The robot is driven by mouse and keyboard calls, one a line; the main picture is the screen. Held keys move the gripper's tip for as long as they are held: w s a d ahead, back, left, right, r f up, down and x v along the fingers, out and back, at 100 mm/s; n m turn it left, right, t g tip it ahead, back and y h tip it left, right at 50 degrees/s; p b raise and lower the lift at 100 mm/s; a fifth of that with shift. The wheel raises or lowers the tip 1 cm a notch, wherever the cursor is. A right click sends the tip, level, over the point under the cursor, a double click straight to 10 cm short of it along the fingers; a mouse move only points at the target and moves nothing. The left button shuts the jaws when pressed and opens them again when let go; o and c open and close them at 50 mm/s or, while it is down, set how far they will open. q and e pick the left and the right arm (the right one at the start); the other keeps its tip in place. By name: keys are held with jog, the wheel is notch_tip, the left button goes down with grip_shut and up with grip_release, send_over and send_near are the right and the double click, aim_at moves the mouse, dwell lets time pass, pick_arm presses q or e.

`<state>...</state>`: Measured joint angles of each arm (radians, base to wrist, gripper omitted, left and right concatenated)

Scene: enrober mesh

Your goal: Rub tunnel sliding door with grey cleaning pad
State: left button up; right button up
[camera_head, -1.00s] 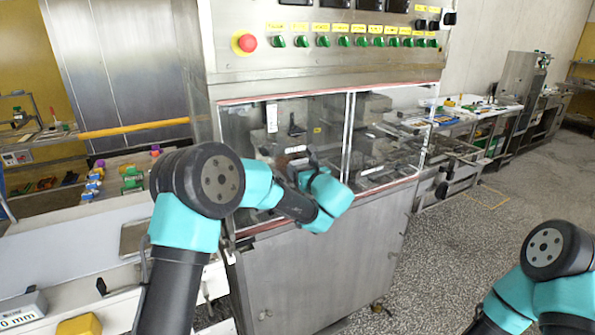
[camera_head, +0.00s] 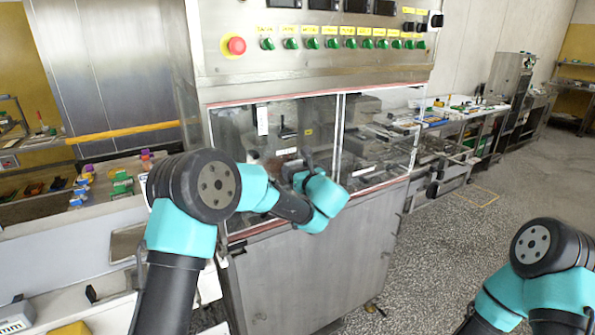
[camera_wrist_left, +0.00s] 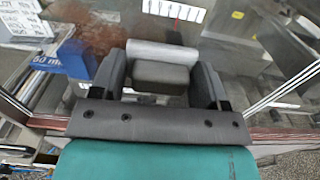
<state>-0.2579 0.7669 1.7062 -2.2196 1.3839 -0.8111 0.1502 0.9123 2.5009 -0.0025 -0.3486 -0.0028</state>
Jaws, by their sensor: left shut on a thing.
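The tunnel sliding door (camera_head: 232,135) is a clear glass panel in the steel machine's front, with reddish strips along its top and bottom. In the left wrist view the glass (camera_wrist_left: 235,55) lies behind my fingers, with a brownish smear (camera_wrist_left: 92,38) to the left. My left gripper (camera_head: 297,165) is in front of the glass, partly hidden by its own wrist. In the left wrist view my left gripper (camera_wrist_left: 160,78) is shut on the grey cleaning pad (camera_wrist_left: 162,52), a light layer over a dark block. I cannot tell whether the pad touches the glass. Only my right arm shows, without its gripper.
A control panel with green knobs (camera_head: 313,43) and a red button (camera_head: 236,46) is above the glass. A conveyor with colored items (camera_head: 120,182) is at left. Workbenches (camera_head: 470,125) stand at the back right. The speckled floor (camera_head: 445,240) at right is mostly clear.

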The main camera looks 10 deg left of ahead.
aim_at(272, 172)
pick_arm(q)
jog(key=shift+s+a, duration=1.15)
jog(key=shift+a, duration=0.2)
jog(key=shift+a, duration=0.1)
jog(key=shift+s+a, duration=1.15)
jog(key=shift+s, duration=0.05)
jog(key=shift+a, duration=0.1)
jog(key=shift+s+a, duration=0.5)
jog(key=shift+a, duration=0.2)
jog(key=shift+s+a, duration=0.5)
jog(key=shift+a, duration=0.2)
